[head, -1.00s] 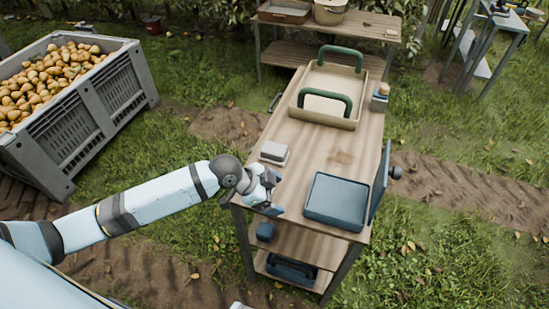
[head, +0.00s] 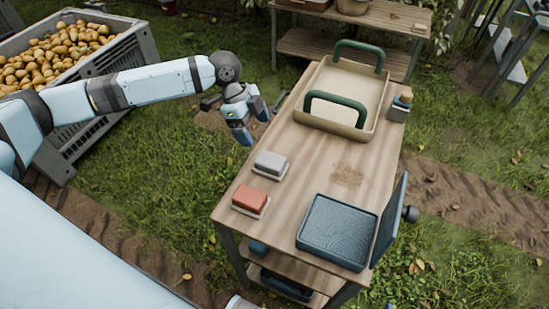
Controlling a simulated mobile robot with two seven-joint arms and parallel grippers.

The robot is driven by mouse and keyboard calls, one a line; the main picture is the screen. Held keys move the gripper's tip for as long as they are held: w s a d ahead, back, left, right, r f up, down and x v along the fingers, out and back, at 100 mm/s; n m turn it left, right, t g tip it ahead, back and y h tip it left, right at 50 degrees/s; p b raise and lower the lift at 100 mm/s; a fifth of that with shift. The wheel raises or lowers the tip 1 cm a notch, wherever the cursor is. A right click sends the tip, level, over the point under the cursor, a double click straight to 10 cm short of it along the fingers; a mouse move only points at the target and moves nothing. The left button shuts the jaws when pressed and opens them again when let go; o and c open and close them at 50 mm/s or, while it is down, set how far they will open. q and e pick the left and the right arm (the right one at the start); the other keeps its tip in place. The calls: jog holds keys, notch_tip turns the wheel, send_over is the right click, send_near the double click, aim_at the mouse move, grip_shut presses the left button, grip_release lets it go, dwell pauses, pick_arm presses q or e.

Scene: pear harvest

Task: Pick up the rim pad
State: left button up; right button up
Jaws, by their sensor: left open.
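Two small pads lie on the wooden table (head: 315,160) near its left edge: a grey pad (head: 270,163) and a red pad (head: 250,200), each on a pale base. I cannot tell from the picture which of them is the rim pad. My left gripper (head: 252,122) is open and empty, pointing down by the table's left edge, beyond the grey pad and apart from both. My right gripper is out of view.
A beige tray (head: 322,114) with green handles stands at the table's far end. A dark blue box (head: 338,229) with a raised lid (head: 389,222) stands at the near right. A small bottle holder (head: 399,105) sits at the right edge. A pear crate (head: 122,75) stands left.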

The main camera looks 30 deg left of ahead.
aim_at(270, 159)
pick_arm(q)
jog(key=x, duration=1.2)
jog(key=shift+s+d, duration=0.1)
jog(key=shift+d, duration=0.05)
jog(key=c, duration=1)
jog(key=shift+r, duration=0.1)
notch_tip(270, 159, up, 20)
